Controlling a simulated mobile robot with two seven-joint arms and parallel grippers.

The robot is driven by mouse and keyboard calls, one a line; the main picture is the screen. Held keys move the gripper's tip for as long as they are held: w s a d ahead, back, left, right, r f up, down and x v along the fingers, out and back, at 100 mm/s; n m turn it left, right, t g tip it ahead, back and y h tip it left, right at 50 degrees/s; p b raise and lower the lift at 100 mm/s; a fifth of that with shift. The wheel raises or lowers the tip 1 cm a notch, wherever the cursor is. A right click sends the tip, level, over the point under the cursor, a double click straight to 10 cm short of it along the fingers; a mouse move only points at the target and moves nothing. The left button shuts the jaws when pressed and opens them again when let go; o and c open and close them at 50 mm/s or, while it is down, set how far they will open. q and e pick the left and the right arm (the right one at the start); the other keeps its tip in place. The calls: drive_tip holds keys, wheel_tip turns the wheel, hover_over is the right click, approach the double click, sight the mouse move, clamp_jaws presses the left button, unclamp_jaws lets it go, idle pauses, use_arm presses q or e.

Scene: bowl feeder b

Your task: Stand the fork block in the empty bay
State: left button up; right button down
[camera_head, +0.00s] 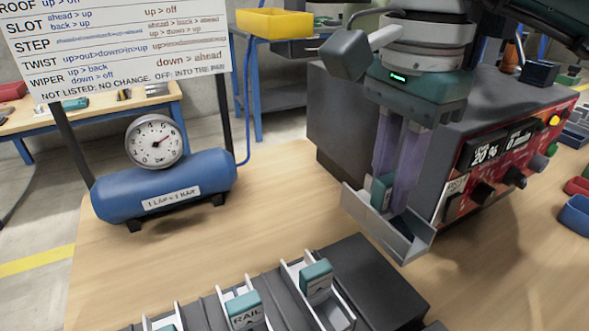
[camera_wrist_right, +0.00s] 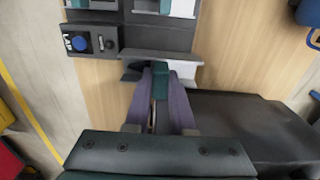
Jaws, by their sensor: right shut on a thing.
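My right gripper (camera_head: 393,200) points down in the head view, its purple fingers shut on a teal block (camera_head: 380,190). The block is at a pale metal chute (camera_head: 405,238) at the front of the grey machine. Its label is too hidden to read. In the wrist view the right gripper (camera_wrist_right: 160,125) holds the teal block (camera_wrist_right: 160,78) beside the pale chute (camera_wrist_right: 188,83). Other teal blocks stand in white-walled bays at the bottom of the head view: one marked RAIL (camera_head: 244,308) and one with a dark symbol (camera_head: 316,278). I see no clearly empty bay. My left gripper is out of view.
A blue tank (camera_head: 165,187) with a gauge (camera_head: 154,141) and a sign (camera_head: 120,45) stand at left. Table between tank and chute is clear.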

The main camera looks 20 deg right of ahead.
wheel_tip(320, 180, down, 9)
drive_tip(key=shift+f+b, duration=0.15)
drive_tip(key=shift+b, duration=0.25)
drive_tip(key=shift+f, duration=0.2)
drive_tip(key=c, duration=0.8)
unclamp_jaws()
drive_tip(key=shift+o, duration=0.2)
